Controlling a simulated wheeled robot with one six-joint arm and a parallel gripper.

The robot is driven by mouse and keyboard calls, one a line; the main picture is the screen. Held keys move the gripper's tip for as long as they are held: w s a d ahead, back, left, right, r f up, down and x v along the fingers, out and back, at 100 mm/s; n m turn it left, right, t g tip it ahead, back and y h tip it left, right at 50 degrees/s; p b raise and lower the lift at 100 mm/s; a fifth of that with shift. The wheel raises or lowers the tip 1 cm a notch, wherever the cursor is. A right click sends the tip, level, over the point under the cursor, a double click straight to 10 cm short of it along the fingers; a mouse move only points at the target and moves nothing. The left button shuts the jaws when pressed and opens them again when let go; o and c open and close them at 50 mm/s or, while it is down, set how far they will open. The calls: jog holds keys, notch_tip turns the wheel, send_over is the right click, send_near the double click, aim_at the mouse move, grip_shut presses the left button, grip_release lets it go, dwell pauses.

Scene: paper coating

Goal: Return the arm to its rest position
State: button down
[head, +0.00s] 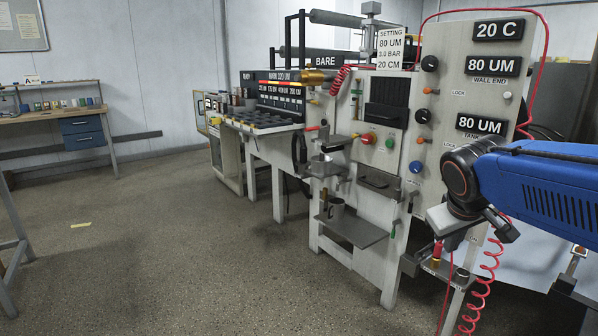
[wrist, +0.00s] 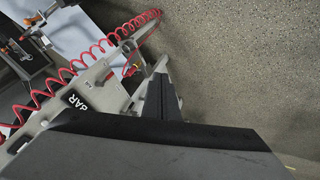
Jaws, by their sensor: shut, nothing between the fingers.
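My blue arm (head: 545,190) reaches in from the right in the head view, in front of the right end of the coating machine (head: 400,170). My gripper points down beside the machine's lower right corner, and its fingers are hard to make out in the head view. In the wrist view my gripper (wrist: 161,78) shows as dark fingers close together, with nothing between them. It is above a pale machine edge, near a coiled red hose (wrist: 85,68) that also hangs below my wrist in the head view (head: 482,290).
A small shelf with a red-and-brass fitting (head: 437,254) is just below my wrist. A workbench (head: 50,118) stands far left. The floor (head: 170,240) between is mostly open.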

jog(key=s+a+f+m+y, duration=0.1)
jog(key=s+a+f, duration=0.1)
jog(key=s+f, duration=0.3)
jog(key=s+a+f+m+y, duration=0.1)
jog(key=s+f, duration=0.5)
jog(key=s, duration=0.6)
jog(key=shift+a+g+y, duration=0.3)
jog(key=shift+a+y, duration=0.2)
jog(key=shift+a, duration=0.45)
